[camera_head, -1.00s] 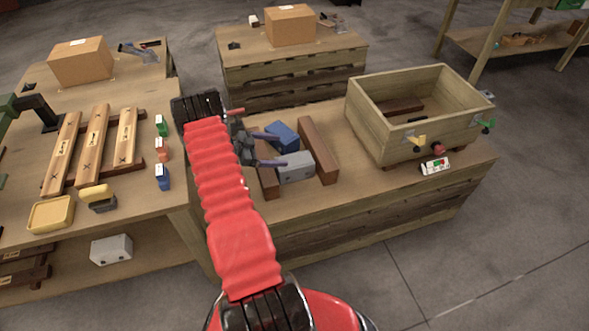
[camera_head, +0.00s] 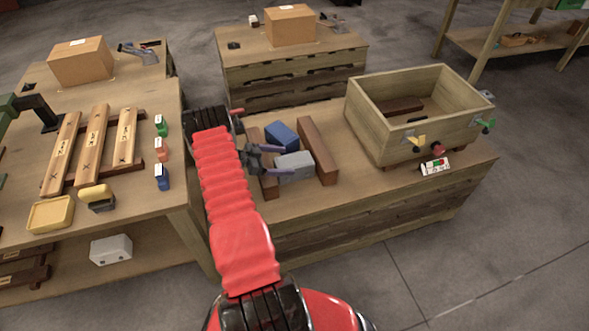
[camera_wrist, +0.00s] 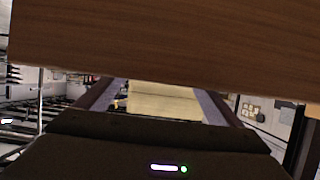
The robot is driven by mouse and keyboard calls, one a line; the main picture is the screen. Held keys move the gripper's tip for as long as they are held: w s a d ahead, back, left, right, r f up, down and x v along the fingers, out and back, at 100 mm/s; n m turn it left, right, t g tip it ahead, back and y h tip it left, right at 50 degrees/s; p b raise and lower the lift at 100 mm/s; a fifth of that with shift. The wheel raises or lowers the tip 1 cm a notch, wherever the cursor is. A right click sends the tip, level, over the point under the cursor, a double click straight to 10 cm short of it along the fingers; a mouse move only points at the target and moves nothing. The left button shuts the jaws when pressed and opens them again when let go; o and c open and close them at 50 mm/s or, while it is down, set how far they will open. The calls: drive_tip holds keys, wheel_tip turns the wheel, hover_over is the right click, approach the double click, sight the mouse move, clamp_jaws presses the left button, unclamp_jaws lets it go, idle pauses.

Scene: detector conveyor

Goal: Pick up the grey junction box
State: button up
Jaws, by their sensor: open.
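The grey junction box (camera_head: 296,166) lies on the middle table, between two brown wooden bars. My gripper (camera_head: 280,160) is open at its left end, with one finger near the far side and one near the near side. I cannot tell whether the fingers touch the box. In the wrist view my open fingers (camera_wrist: 163,102) show at either side of a pale tan shape, which I cannot identify for sure. The grey box cannot be made out there.
A blue box (camera_head: 282,135) lies just behind the grey one. The right brown bar (camera_head: 319,150) and left brown bar (camera_head: 270,185) flank them. A wooden crate (camera_head: 389,140) stands to the right. A brown wooden surface (camera_wrist: 160,40) fills the top of the wrist view.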

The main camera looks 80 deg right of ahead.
sight(295, 160)
drive_tip(key=shift+x, duration=2.6)
drive_tip(key=shift+s+a+r, duration=0.2)
drive_tip(key=shift+r, duration=0.05)
drive_tip(key=shift+c, duration=0.2)
drive_tip(key=c, duration=1.9)
drive_tip(key=shift+c, duration=1)
drive_tip(key=shift+r, duration=0.15)
drive_tip(key=shift+r, duration=4.95)
